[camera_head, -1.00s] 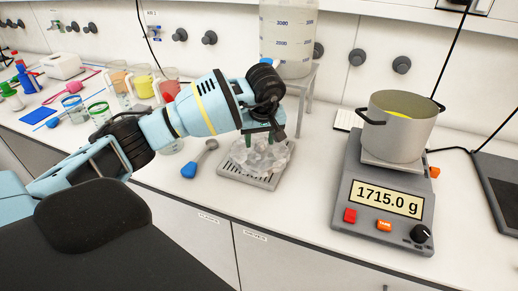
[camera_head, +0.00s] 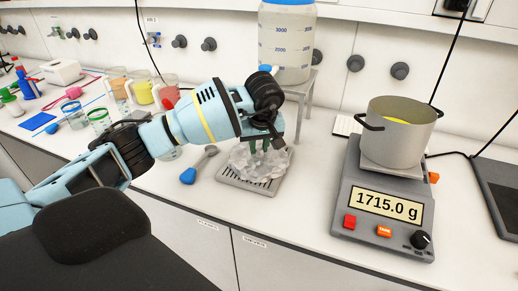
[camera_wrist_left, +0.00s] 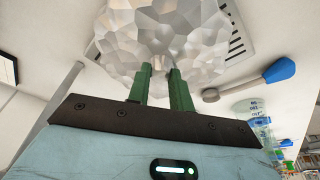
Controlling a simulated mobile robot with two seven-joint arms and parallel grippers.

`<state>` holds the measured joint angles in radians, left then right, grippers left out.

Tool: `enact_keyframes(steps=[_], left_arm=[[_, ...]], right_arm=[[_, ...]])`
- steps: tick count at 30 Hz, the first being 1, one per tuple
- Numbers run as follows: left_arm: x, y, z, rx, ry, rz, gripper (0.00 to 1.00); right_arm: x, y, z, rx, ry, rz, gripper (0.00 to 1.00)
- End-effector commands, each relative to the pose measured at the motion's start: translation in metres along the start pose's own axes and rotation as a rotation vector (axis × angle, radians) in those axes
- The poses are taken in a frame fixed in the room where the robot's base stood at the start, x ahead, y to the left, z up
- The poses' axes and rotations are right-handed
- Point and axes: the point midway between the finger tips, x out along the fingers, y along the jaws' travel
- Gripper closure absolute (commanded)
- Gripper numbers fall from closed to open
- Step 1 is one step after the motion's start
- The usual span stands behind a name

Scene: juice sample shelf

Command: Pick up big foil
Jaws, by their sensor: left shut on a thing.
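The big foil (camera_head: 258,164) is a crumpled, silvery, faceted ball over the grey slotted drip tray (camera_head: 228,178). In the left wrist view the foil (camera_wrist_left: 165,35) fills the top middle, right at the fingertips. My left gripper (camera_head: 262,146) reaches down onto the foil from above. Its green fingers (camera_wrist_left: 160,78) are shut on the foil's near part. Whether the foil still touches the tray cannot be told. My right gripper is not in view.
A scale (camera_head: 385,203) reading 1715.0 g carries a metal pot (camera_head: 396,140) at right. A large water container (camera_head: 287,45) on a stand (camera_head: 303,95) is behind the foil. Beakers with coloured juice (camera_head: 142,92) stand farther left.

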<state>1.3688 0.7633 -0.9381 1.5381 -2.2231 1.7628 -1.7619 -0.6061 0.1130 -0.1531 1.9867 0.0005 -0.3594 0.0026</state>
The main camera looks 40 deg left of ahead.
Motion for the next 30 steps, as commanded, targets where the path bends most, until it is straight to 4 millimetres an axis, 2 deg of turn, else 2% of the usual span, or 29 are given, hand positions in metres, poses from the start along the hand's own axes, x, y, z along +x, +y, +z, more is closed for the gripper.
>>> enact_keyframes(steps=[5, 9, 14, 24, 30], left_arm=[[-0.013, 0.0, -0.004, -0.001, 0.001, 0.001, 1.0], [-0.032, 0.001, -0.01, -0.001, 0.002, 0.002, 1.0], [-0.043, 0.001, 0.023, 0.008, 0.001, 0.001, 1.0], [-0.073, 0.003, 0.103, 0.006, 0.0, 0.002, 1.0], [-0.086, 0.004, 0.129, 0.002, 0.002, 0.002, 1.0]], right_arm=[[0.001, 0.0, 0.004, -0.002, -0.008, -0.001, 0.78], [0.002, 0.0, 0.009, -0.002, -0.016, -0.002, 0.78], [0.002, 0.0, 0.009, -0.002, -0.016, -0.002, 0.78], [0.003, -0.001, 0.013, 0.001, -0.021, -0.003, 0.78], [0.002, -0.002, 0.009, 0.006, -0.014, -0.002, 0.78]])
